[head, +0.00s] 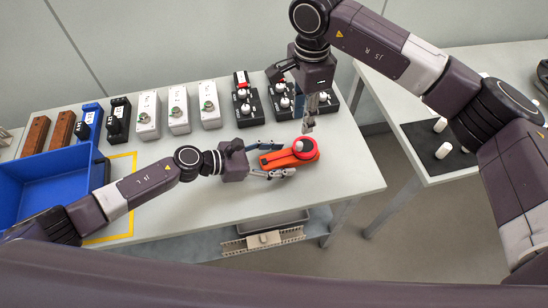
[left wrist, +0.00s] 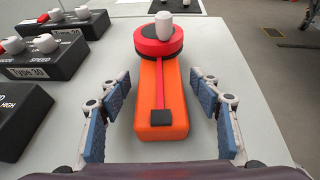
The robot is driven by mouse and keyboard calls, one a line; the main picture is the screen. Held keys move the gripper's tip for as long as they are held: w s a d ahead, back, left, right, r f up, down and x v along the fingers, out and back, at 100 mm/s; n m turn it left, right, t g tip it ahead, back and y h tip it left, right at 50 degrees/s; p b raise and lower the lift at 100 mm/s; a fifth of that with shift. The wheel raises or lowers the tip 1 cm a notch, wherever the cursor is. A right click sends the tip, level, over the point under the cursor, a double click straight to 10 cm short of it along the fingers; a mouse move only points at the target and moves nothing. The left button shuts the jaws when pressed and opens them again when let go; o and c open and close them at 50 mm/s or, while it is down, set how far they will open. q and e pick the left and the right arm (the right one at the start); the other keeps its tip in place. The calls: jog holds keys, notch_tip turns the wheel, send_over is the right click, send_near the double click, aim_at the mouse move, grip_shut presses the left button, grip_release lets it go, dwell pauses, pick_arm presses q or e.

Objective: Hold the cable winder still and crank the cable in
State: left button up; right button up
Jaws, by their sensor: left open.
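The cable winder (head: 274,160) lies on the white table near its right end. It has an orange body (left wrist: 160,120), a red round drum (left wrist: 159,42) at the far end and a white crank knob (left wrist: 163,25) standing on the drum. My left gripper (head: 288,160) is open, with one finger on each side of the orange body. In the left wrist view gaps show between both blue finger pads (left wrist: 159,85) and the body. My right gripper (head: 308,126) points down just above and behind the drum, apart from the knob; its jaw opening is unclear.
Black boxes with white knobs (head: 250,108) stand behind the winder, near the right arm. White boxes with green buttons (head: 178,110) stand further left. A blue bin (head: 45,165) is at the left. The table front is clear. A second table (head: 440,100) stands at the right.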

pick_arm(q)
jog(key=c, duration=1.4)
jog(key=shift+c, duration=0.2)
